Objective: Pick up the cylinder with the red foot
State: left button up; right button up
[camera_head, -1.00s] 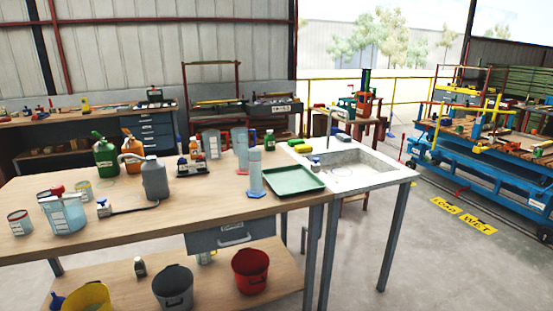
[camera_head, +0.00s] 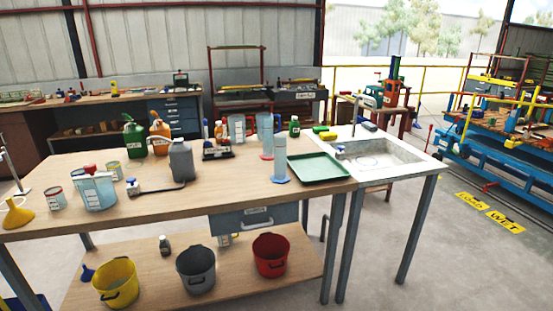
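The cylinder with the red foot (camera_head: 265,133) is a tall, clear bluish measuring cylinder. It stands upright on the wooden workbench (camera_head: 170,202), toward the back right of the top. Part of its red foot shows at the base. A similar cylinder with a blue foot (camera_head: 280,161) stands just in front of it and to the right, close by and partly overlapping it in this view. Neither of my grippers is in view, and nothing is touching the cylinder.
A green tray (camera_head: 318,168) lies right of the cylinders, before the sink (camera_head: 375,157). A grey jug (camera_head: 181,160) and a small black device (camera_head: 217,152) stand to the left. Yellow, grey and red buckets (camera_head: 270,255) sit on the lower shelf.

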aim_at(267, 123)
jog(key=i+l+z, duration=0.2)
jog(key=i+l, duration=0.55)
